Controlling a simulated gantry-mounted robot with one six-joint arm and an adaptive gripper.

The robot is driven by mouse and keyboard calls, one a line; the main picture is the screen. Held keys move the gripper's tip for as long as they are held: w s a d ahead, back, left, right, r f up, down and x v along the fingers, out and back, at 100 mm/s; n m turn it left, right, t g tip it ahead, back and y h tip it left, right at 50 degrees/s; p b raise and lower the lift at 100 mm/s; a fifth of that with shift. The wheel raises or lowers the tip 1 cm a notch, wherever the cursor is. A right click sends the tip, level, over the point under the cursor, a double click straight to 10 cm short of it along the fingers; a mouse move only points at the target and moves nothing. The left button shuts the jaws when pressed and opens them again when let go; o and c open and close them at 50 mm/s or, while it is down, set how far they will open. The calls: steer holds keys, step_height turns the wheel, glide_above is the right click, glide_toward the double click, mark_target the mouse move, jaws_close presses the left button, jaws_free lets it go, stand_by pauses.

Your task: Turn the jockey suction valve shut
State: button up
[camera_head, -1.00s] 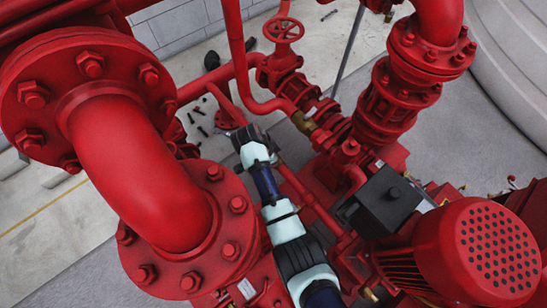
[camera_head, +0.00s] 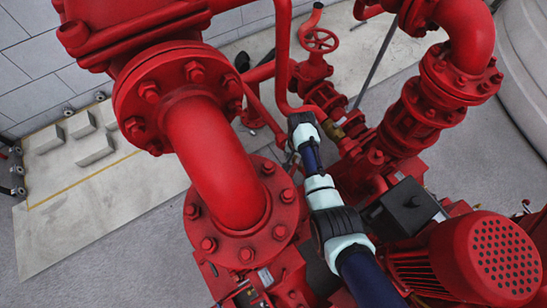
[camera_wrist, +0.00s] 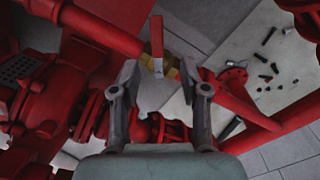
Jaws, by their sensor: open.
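A brass-bodied valve (camera_wrist: 168,66) with a red lever handle (camera_wrist: 157,38) sits on a red pipe in the wrist view. The lever stands across the pipe in that picture. My gripper (camera_wrist: 160,76) is open, its two fingers spread either side of the brass body in the picture, with nothing held. I cannot tell how far the tips are from the valve in depth. In the head view, a brass fitting (camera_head: 335,132) shows just right of my arm's end; its lever is not clear there, and my fingers are mostly hidden.
A red handwheel valve (camera_head: 319,40) stands behind my arm's end. A large flanged red elbow (camera_head: 215,165) is close on the left. A red motor (camera_head: 490,255) and black box (camera_head: 405,205) lie right. Loose bolts (camera_wrist: 268,70) lie on the floor.

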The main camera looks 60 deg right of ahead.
mark_target(294, 169)
steer(key=shift+s+f, duration=0.1)
steer(key=shift+f, duration=0.2)
step_height(294, 169, down, 8)
steer(key=b, duration=0.5)
steer(key=shift+s+r, duration=0.15)
steer(key=shift+r, duration=0.1)
jaws_close()
